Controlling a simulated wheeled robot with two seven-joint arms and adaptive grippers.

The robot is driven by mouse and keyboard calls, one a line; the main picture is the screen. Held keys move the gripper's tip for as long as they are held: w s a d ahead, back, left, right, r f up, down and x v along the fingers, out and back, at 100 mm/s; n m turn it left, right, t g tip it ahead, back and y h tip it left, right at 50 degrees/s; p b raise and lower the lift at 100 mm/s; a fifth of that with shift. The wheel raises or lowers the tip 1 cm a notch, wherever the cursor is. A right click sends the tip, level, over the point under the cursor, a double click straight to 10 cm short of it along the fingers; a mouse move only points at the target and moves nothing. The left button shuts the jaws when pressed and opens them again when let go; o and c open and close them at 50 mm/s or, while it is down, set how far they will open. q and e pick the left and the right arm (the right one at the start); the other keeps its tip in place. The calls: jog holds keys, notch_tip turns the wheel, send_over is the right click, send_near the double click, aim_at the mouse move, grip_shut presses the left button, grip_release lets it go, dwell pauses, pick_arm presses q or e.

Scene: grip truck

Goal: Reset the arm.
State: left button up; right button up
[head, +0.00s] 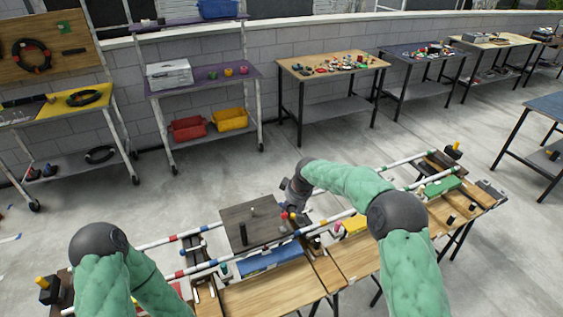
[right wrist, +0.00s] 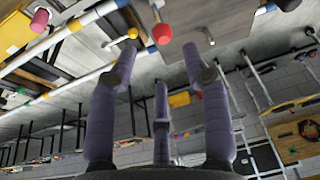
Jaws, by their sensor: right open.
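My right arm, in a green sleeve, reaches over the workbench in the head view. Its gripper (head: 290,203) is at the right edge of a dark board (head: 236,213), partly hidden by its own wrist. In the right wrist view its purple-grey fingers (right wrist: 161,60) are spread with nothing between them. A red knob (right wrist: 162,34) and a yellow knob (right wrist: 132,33) show just beyond the fingertips. My left arm bends at the lower left of the head view; its gripper is out of the picture.
The workbench (head: 265,295) carries striped rails (head: 170,238), a blue block (head: 270,258), a yellow block (head: 354,225) and a green block (head: 443,186). A purple shelf (head: 205,79) and a wooden table (head: 335,65) stand along the wall. Bare floor lies between.

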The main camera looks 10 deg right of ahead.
jog(key=shift+f, duration=0.1)
jog(key=s+a+f+m+g+y+b, duration=0.1)
jog(key=s+f+m+g+y+b, duration=0.2)
jog(key=s+f, duration=1.7)
jog(key=s+f+m, duration=0.2)
jog(key=s+f, duration=0.2)
jog(key=s, duration=0.6)
jog(key=s+f+m+b, duration=0.1)
jog(key=s+f+m, duration=0.2)
jog(key=s, duration=0.7)
jog(key=shift+f+h, duration=0.4)
jog(key=shift+f, duration=0.25)
